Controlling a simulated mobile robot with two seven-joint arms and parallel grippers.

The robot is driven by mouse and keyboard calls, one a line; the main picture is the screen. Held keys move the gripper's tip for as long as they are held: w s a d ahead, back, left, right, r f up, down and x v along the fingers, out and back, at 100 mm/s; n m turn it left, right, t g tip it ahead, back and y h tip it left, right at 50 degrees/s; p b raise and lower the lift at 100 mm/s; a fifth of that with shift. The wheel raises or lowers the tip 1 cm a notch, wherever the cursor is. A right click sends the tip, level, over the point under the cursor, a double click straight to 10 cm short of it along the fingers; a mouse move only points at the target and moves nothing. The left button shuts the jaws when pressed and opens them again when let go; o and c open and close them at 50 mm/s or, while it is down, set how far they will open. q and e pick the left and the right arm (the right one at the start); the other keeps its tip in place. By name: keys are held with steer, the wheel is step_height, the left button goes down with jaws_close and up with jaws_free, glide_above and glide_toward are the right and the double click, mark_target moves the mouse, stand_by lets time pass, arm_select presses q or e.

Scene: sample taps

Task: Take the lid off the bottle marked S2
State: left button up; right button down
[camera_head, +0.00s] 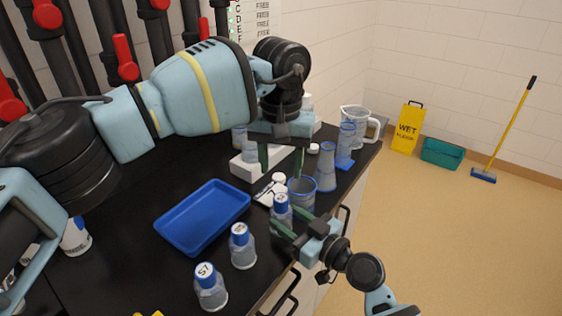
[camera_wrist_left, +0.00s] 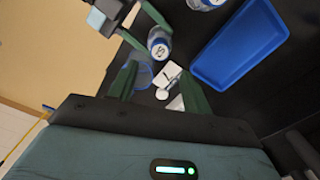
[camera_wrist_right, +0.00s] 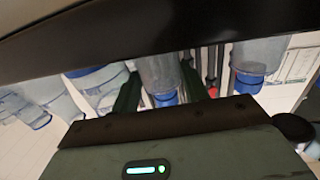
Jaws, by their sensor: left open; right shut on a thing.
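A clear bottle with a blue-sided, white-topped lid (camera_head: 281,203) stands near the counter's right edge. Its lid also shows in the left wrist view (camera_wrist_left: 159,49); the mark starts with S, but I cannot read the second character for sure. My right gripper (camera_head: 286,220) is shut on this bottle's body, below the lid. In the right wrist view the bottle (camera_wrist_right: 158,72) appears upside down between the fingers. My left gripper (camera_head: 281,172) is open and empty, pointing down above and behind the bottle. Two similar lidded bottles stand nearer: one (camera_head: 243,248), and one marked S7 (camera_head: 210,288).
A blue tray (camera_head: 203,217) lies left of the bottles. A clear beaker (camera_head: 301,194) stands close behind the held bottle, with a tall flask (camera_head: 325,168) and a jug (camera_head: 359,122) farther back. Small white items (camera_head: 270,190) lie between tray and beaker.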

mark_target(281, 198)
arm_select(q)
steer(key=shift+f, duration=4)
